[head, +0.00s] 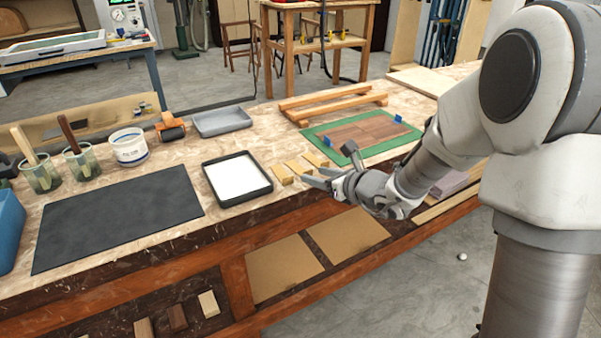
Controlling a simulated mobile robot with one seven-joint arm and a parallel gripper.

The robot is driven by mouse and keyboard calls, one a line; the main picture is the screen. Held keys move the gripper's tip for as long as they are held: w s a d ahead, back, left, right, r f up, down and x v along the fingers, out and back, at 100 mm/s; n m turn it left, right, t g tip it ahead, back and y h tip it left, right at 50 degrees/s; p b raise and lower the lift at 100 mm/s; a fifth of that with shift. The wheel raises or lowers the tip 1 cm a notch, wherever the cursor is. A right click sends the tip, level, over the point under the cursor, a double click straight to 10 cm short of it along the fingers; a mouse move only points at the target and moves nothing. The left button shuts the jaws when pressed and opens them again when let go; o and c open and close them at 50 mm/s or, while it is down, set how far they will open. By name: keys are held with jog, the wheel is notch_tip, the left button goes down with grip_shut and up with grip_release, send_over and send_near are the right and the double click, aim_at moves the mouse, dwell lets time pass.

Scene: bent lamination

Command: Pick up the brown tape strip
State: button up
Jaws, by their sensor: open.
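Three small tan-yellow strips lie in a row on the workbench, right of the black tray: a left one (282,174), a middle one (298,167) and a right one (316,159). They are the likeliest match for the brown tape strip, but at this size I cannot tell their material. My gripper (327,166) is open and empty, with its fingers spread beside the right strip at the bench's front edge. I cannot tell its height above the bench or whether it touches anything.
A black tray (264,192) with a white sheet and a dark mat (118,216) lie to the left. A green mat (381,148) with brown wood panels and blue bits lies behind my gripper. Wooden bars (330,104) stand farther back. Jars and a white tub (129,148) stand at left.

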aim_at(309, 171)
jog(key=x, duration=0.3)
jog(key=b+x, duration=0.1)
jog(key=shift+w+a+r, duration=0.1)
jog(key=shift+w+r, duration=0.1)
jog(key=shift+w, duration=0.1)
jog(key=shift+c, duration=0.3)
grip_shut()
